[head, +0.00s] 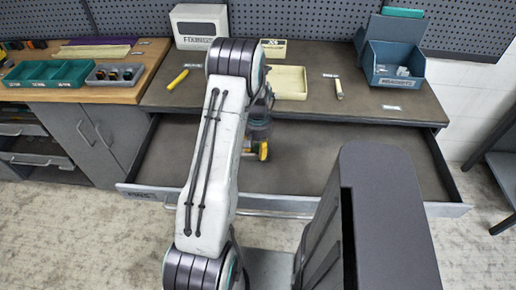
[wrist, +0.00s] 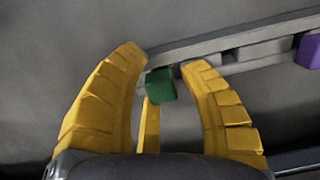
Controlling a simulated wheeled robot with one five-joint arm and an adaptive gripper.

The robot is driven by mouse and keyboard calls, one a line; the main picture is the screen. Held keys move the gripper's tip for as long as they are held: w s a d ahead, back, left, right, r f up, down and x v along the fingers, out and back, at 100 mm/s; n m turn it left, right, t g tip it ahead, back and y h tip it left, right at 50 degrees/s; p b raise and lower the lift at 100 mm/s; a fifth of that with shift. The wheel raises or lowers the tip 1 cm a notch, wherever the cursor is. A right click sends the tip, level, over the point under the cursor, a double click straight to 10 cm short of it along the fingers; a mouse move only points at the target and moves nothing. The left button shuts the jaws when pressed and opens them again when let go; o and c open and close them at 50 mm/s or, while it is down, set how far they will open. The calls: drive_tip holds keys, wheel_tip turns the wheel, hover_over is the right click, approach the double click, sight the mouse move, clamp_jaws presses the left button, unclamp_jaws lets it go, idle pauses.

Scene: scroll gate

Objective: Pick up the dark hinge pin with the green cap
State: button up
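In the wrist view a green cap (wrist: 160,86) sits between the yellow fingers of my gripper (wrist: 166,63), close to the fingertips. The fingers are apart, with small gaps seeming to show beside the cap; contact is not clear. The cap is next to a grey slotted rail (wrist: 225,45). The dark shaft of the pin cannot be made out. In the head view my gripper (head: 263,152) reaches down into the open drawer (head: 330,165), and my arm hides much of the drawer's left part. The pin does not show there.
A purple cap (wrist: 309,50) is at the rail's right end. On the worktop stand a blue bin (head: 394,68), a cream tray (head: 288,82), a yellow-handled tool (head: 178,79) and a pale-handled tool (head: 339,89). The drawer's right part looks clear.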

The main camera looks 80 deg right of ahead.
clamp_jaws()
drive_tip(key=shift+r, duration=0.15)
